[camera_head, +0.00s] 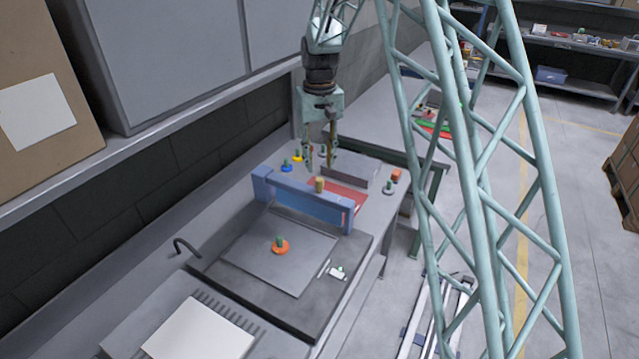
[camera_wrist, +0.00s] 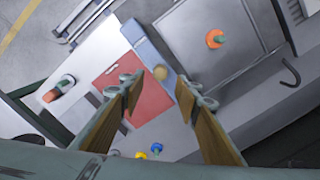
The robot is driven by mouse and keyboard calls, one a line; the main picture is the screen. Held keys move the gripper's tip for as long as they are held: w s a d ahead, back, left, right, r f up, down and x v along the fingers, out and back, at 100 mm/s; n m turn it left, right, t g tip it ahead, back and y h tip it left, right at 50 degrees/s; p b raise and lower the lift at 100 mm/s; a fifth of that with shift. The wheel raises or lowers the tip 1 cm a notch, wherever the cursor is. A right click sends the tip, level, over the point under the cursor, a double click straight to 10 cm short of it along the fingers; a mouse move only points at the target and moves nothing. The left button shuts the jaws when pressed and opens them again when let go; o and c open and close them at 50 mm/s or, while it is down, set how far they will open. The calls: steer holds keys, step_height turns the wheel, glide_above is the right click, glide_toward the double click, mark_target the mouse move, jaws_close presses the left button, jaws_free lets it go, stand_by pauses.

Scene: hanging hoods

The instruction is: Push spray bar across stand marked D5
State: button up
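My gripper (camera_head: 319,163) hangs over the far part of the bench. It also shows in the wrist view (camera_wrist: 160,95), where its two brown-padded fingers are spread apart with nothing between them. A long blue bar (camera_head: 290,197) stands across the bench at the far edge of a dark grey plate (camera_head: 228,262); it also shows in the wrist view (camera_wrist: 148,47). A tan cylinder (camera_head: 319,185) is beside the bar, below the gripper. I cannot tell which thing is the spray bar, and no D5 mark is readable.
An orange ring with a green knob (camera_head: 281,246) sits on the plate. A red sheet (camera_head: 346,196) lies beyond the bar. Blue (camera_head: 286,166) and yellow (camera_head: 297,157) knobs stand left, a grey box (camera_head: 345,169) behind.

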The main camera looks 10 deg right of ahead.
mark_target(319, 179)
steer(key=shift+f, duration=4.3)
steer(key=shift+c, duration=0.2)
jaws_close()
